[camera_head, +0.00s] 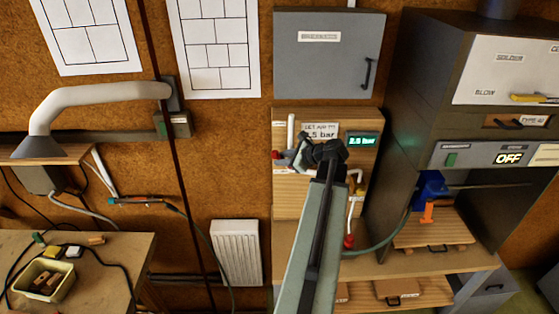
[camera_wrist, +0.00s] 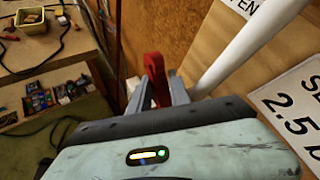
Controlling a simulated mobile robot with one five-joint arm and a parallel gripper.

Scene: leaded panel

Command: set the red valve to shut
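The red valve's handle (camera_wrist: 155,78) stands between the two grey fingers of my gripper (camera_wrist: 158,92) in the wrist view. The fingers look closed around it, with almost no gap on either side. In the head view my gripper (camera_head: 301,155) is at the wooden panel (camera_head: 288,205), left of the sign. A bit of red valve (camera_head: 276,154) shows just left of it. An "OPEN" label (camera_wrist: 246,7) is partly visible at the top of the wrist view. Most of the valve's body and any shut mark are hidden.
A white pipe (camera_wrist: 250,45) runs close to the right finger. A 2.5 bar sign (camera_head: 320,131) and a green display reading 2.5 bar (camera_head: 362,140) are on the panel. Another red part (camera_head: 349,241) sits lower right. A grey cabinet (camera_head: 328,60) hangs above.

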